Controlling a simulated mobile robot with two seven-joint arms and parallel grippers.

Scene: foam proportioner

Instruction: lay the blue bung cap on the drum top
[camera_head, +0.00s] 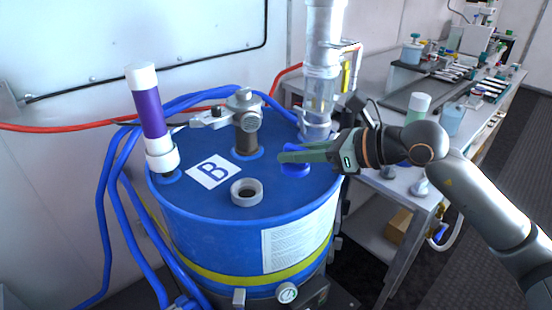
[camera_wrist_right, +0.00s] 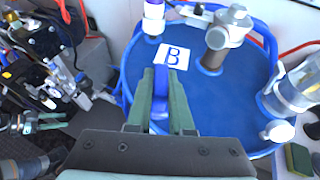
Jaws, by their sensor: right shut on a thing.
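The blue bung cap (camera_head: 295,170) is between the fingers of my right gripper (camera_head: 288,155), over the right part of the blue drum top (camera_head: 210,143). The fingers are shut on it. In the right wrist view, the cap (camera_wrist_right: 161,78) shows as a blue upright piece between the green fingers (camera_wrist_right: 161,98). I cannot tell whether the cap touches the drum top. An open grey bung ring (camera_head: 246,192) stands on the drum, left of and nearer than the cap. Green fingers that look like my left gripper (camera_wrist_right: 50,121) show small at the left of the right wrist view.
A white and purple tube (camera_head: 152,115), a grey valve fitting (camera_head: 246,120) and a clear column (camera_head: 320,90) stand on the drum. A white label marked B (camera_head: 214,171) lies between them. A cluttered bench (camera_head: 375,75) stands to the right.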

